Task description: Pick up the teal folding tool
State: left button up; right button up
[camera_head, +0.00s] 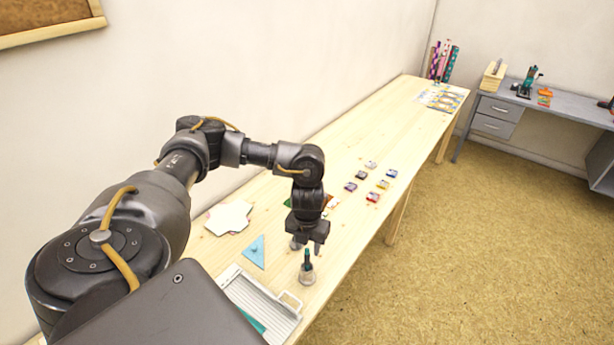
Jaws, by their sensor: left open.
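A slim, dark teal upright tool (307,259), which looks like the teal folding tool, stands in a small clear cup (307,277) near the front edge of the wooden table. My left gripper (307,246) points down, open, with its fingertips by the top of the tool. I cannot tell from this view whether the tool's top is between the fingers or behind or in front of them. My right gripper is not in view.
A paper trimmer (243,291) and a blue triangle (254,251) lie left of the cup. White paper (229,217) lies behind. Several small inkpads (372,197) lie farther along the table (345,140).

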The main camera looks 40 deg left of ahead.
aim_at(307, 264)
pick_arm(q)
notch_tip(307, 264, down, 5)
jog(key=shift+a+p, duration=0.1)
jog(key=shift+p, duration=0.8)
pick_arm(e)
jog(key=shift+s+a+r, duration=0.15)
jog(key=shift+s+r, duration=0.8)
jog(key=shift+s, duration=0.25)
pick_arm(q)
jog(key=shift+c, duration=0.4)
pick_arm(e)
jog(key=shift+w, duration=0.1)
pick_arm(q)
grip_shut()
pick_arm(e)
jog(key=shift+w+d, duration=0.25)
